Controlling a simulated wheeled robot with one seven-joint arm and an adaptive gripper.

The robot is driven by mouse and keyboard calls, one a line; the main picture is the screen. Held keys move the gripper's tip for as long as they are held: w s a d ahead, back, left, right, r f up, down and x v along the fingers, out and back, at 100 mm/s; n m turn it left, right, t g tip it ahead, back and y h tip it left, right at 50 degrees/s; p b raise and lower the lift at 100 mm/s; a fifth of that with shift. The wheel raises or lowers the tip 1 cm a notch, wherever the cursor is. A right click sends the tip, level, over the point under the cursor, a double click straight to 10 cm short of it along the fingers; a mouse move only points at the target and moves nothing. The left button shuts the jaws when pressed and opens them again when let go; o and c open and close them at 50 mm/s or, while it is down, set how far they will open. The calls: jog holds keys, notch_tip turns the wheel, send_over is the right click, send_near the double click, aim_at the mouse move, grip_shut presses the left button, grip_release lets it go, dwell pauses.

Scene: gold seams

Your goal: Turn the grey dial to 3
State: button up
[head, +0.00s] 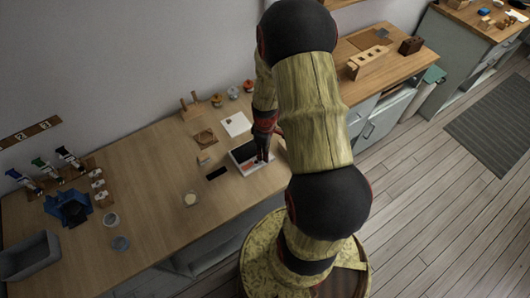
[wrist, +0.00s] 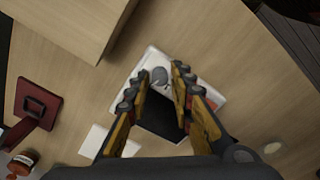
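The grey dial (wrist: 159,75) sits on a white panel (wrist: 152,60) beside a black rectangular area (wrist: 160,118). The same panel shows in the head view (head: 249,170), partly covered by my gripper. My gripper (wrist: 160,78) is open, with its two fingers apart on either side of the dial in the wrist view. I see a gap between the fingers and the dial, but cannot tell how high they are above it. In the head view my gripper (head: 264,158) points down over the panel. The dial's number marks are too small to read.
A wooden block (wrist: 70,20) stands near the panel in the wrist view, with a dark red square object (wrist: 38,102) at left. In the head view, a white square (head: 236,124) and a black flat piece (head: 216,173) lie nearby. The table's front middle is mostly clear.

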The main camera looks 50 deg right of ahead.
grip_shut()
dwell(0.3)
jog(key=shift+m, duration=0.4)
jog(key=m, duration=0.2)
jog(key=shift+m+p, duration=0.4)
jog(key=shift+d+m+p, duration=0.1)
jog(key=shift+m+p, duration=0.25)
jog(key=shift+m, duration=1.55)
